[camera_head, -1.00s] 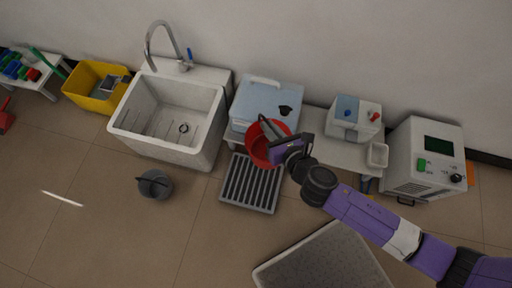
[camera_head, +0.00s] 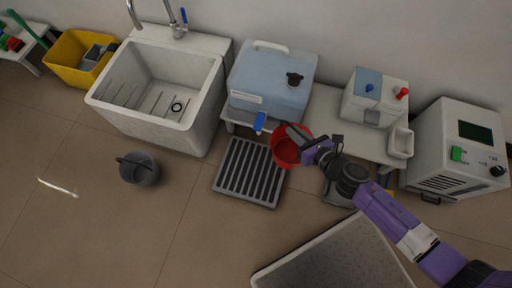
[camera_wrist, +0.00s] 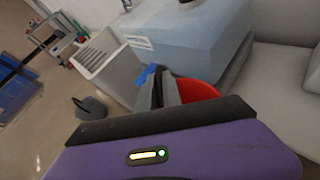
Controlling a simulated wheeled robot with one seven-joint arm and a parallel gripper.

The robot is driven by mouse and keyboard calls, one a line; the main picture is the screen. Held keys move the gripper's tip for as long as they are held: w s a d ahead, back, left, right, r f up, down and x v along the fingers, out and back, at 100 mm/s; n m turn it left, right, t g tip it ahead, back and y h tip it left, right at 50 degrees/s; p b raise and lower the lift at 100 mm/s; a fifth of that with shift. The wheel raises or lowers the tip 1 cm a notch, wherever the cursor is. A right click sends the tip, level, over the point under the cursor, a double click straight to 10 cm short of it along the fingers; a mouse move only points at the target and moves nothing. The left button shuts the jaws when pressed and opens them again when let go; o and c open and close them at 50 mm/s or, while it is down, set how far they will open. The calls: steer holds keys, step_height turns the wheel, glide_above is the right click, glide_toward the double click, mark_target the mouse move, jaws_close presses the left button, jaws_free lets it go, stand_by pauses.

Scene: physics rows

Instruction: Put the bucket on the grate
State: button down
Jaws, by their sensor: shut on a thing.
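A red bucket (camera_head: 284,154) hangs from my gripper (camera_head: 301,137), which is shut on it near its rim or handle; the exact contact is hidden. In the head view the bucket overlaps the right back edge of the grey slatted grate (camera_head: 243,181) on the floor. Its height above the grate is hard to tell. No object lies on the visible part of the grate. In the wrist view the red bucket (camera_wrist: 197,91) shows partly behind the dark fingers (camera_wrist: 166,90), and the grate is not visible.
A blue water container (camera_head: 265,78) with a blue tap (camera_head: 260,122) stands on a low bench behind the grate. A white sink (camera_head: 195,125) and a grey bucket (camera_head: 139,173) are to the left. A speckled mat (camera_head: 345,262) lies in front.

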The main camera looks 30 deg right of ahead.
steer(key=s+f+n+y+b, duration=0.1)
steer(key=s+f+b, duration=0.1)
steer(key=f, duration=0.2)
steer(key=s+f+n+y+b, duration=0.1)
steer(key=f+y+b, duration=0.1)
steer(key=f+b, duration=0.1)
steer(key=s+f+n+g+y+b, duration=0.1)
steer(key=s+f+b, duration=0.1)
steer(key=f, duration=0.3)
steer(key=shift+s+a+n, duration=0.3)
steer(key=shift+a, duration=0.05)
steer(key=shift+a+r+y, duration=0.1)
steer(key=shift+a+y, duration=0.3)
steer(key=r+b+x, duration=0.1)
steer(key=b+x, duration=0.1)
steer(key=x, duration=0.6)
steer(key=r+b+x, duration=0.1)
steer(key=b+x, duration=0.1)
steer(key=x, duration=0.7)
steer(key=shift+w+a+r, duration=0.2)
steer(key=shift+w+a, duration=0.3)
steer(key=shift+w, duration=0.1)
steer(key=shift+f+b, duration=0.2)
steer(key=shift+b, duration=0.2)
steer(key=c, duration=1.8)
jaws_free()
steer(key=shift+r, duration=0.1)
